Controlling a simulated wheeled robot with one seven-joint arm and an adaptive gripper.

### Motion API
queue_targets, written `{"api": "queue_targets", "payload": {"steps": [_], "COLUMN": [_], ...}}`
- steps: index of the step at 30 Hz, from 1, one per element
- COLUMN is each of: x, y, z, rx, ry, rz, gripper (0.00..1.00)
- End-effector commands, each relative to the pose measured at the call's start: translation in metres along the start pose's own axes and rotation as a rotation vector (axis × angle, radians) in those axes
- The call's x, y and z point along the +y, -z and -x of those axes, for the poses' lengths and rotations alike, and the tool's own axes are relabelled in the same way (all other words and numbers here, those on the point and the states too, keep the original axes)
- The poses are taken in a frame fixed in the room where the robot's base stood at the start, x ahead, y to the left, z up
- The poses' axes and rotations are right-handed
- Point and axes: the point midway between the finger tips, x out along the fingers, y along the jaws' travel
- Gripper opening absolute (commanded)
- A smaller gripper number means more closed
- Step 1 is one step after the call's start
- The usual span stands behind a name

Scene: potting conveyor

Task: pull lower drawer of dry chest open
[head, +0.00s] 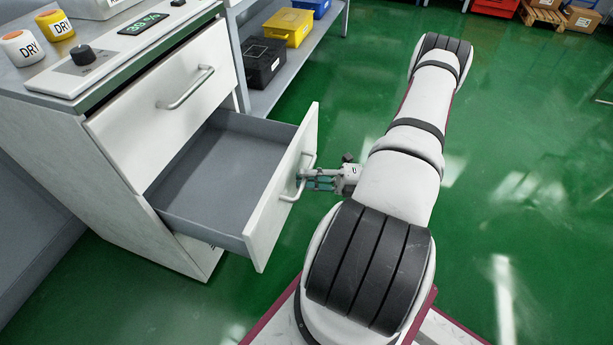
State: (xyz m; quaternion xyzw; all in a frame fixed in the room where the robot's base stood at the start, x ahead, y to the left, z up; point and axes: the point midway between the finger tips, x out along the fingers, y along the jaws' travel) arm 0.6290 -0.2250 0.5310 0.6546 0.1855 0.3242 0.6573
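The dry chest (120,190) stands at the left in the head view, a white cabinet with two drawers. Its upper drawer (165,100) is shut. Its lower drawer (235,170) is pulled well out, and its grey inside looks empty. My gripper (308,180) is at the bar handle (301,182) on the lower drawer's front, reaching it from the right. The fingers are small in the view and overlap the handle; whether they are closed around it cannot be made out.
Two DRY jars (22,48) and a panel with a knob and green display (145,22) sit on the chest top. A shelf behind holds black (263,62), yellow (288,26) and blue bins. Green floor is clear to the right; boxes on a pallet (548,12) stand far back.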

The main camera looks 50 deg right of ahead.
Motion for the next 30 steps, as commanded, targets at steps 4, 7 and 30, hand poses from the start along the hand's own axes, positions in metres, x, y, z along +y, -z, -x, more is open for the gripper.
{"api": "queue_targets", "payload": {"steps": [4,7,30], "x": [-0.001,-0.001,0.0], "y": [0.0,0.0,0.0], "z": [0.021,0.042,0.116], "rx": [-0.001,-0.003,0.0], "ry": [0.002,0.003,0.001], "rz": [0.0,0.002,-0.001], "gripper": [0.2,0.2,0.2]}}
